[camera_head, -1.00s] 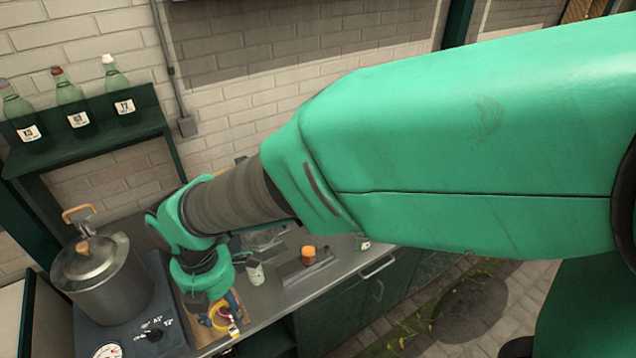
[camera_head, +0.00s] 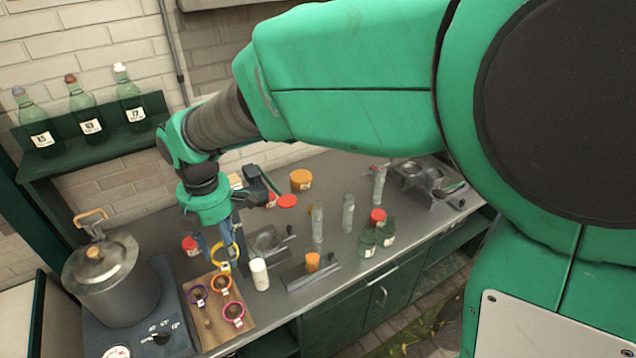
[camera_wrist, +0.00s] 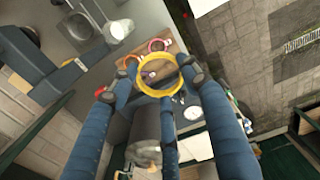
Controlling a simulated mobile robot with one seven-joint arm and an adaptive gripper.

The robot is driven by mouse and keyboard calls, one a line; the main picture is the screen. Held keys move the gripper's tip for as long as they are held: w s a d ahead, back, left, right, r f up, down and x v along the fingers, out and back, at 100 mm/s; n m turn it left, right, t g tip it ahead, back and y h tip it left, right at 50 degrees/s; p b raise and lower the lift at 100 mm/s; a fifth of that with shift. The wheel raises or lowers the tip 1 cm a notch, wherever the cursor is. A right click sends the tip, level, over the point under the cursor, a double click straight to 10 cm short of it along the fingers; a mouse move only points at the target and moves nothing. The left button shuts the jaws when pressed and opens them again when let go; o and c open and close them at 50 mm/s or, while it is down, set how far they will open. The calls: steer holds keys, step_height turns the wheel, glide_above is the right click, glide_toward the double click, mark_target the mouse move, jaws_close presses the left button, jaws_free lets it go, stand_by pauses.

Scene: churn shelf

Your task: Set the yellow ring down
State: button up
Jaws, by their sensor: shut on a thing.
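My gripper (camera_head: 222,249) is shut on the yellow ring (camera_head: 237,254), which carries a small white tag. In the wrist view the yellow ring (camera_wrist: 178,88) sits between the blue fingertips of my gripper (camera_wrist: 158,71). In the head view it shows by the back edge of a wooden board (camera_head: 245,321) and appears raised. On the board are a purple ring (camera_head: 190,293), an orange ring (camera_head: 216,293) and a pink-red ring (camera_head: 239,321), each with a white tag. The fingers hide part of the yellow ring in the head view.
A lidded metal pot (camera_head: 118,283) stands on a burner unit left of the board. A white cylinder (camera_head: 259,273), a metal stand with an orange cap (camera_head: 312,261) and glass tubes (camera_head: 348,213) stand to the right. Bottles (camera_head: 84,104) line a shelf at back left.

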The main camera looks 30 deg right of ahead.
steer(key=w+d+r+m+p, duration=0.2)
steer(key=w+d+m+p, duration=0.45)
steer(key=w+d, duration=1.6)
steer(key=w+d+f+m+p, duration=0.2)
steer(key=w+d+f+m, duration=0.15)
steer(key=d, duration=1.25)
steer(key=w+d+f+m+p, duration=0.15)
steer(key=d+m, duration=0.35)
steer(key=d, duration=1.1)
step_height(320, 180, down, 18)
steer(key=shift+w+f, duration=0.15)
steer(key=shift+f, duration=0.05)
steer(key=shift+f, duration=0.1)
steer(key=shift+f, duration=3)
